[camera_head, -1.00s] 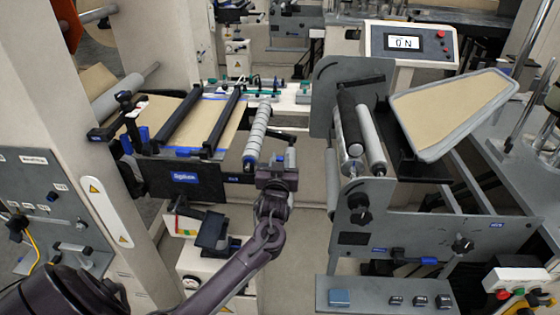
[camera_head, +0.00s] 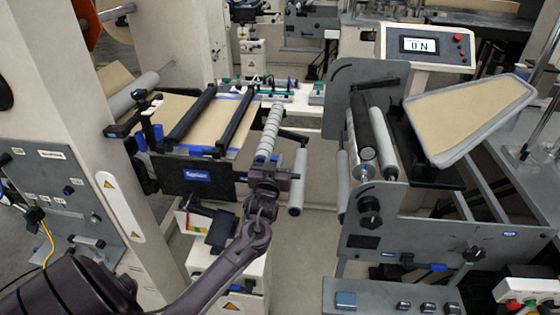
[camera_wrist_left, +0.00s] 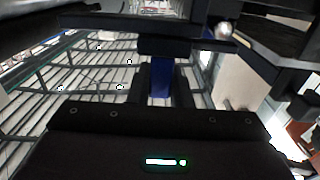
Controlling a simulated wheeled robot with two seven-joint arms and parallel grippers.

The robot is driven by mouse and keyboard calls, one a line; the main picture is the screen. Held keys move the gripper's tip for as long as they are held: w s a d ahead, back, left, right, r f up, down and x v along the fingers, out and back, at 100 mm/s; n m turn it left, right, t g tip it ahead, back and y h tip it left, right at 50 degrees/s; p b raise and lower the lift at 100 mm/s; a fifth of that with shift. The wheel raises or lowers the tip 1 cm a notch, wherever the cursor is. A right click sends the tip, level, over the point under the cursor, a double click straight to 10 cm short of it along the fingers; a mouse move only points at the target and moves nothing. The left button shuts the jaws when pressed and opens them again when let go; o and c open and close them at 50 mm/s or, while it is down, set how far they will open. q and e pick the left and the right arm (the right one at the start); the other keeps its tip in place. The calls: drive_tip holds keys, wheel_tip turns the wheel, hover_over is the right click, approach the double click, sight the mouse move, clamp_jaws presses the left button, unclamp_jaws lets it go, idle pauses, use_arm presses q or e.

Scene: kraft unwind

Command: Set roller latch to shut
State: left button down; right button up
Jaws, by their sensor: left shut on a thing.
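My left gripper (camera_head: 268,172) is at the near end of the striped grey-white roller (camera_head: 270,130), by the right end of the black front plate. In the left wrist view my left gripper (camera_wrist_left: 163,88) is shut on a blue piece (camera_wrist_left: 160,85) beneath a dark block, probably the roller latch. In the head view my gripper hides this piece, so I cannot tell the latch's position. My right gripper is not in view.
A plain grey roller (camera_head: 298,182) hangs just right of my gripper. The black front plate (camera_head: 190,177) is to its left. The grey unwind stand (camera_head: 410,220) is further right, with an "ON" display box (camera_head: 425,46) behind. A gap lies between the two machines.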

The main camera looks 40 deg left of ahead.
use_arm(q)
drive_tip(key=c, duration=1.5)
unclamp_jaws()
drive_tip(key=shift+s+a, duration=0.1)
drive_tip(key=shift+a, duration=0.15)
drive_tip(key=shift+o, duration=0.9)
drive_tip(key=shift+a, duration=0.1)
drive_tip(key=shift+s+d, duration=0.15)
drive_tip(key=shift+d, duration=0.1)
drive_tip(key=b+v, duration=0.2)
drive_tip(key=v, duration=0.5)
drive_tip(key=shift+s, duration=0.3)
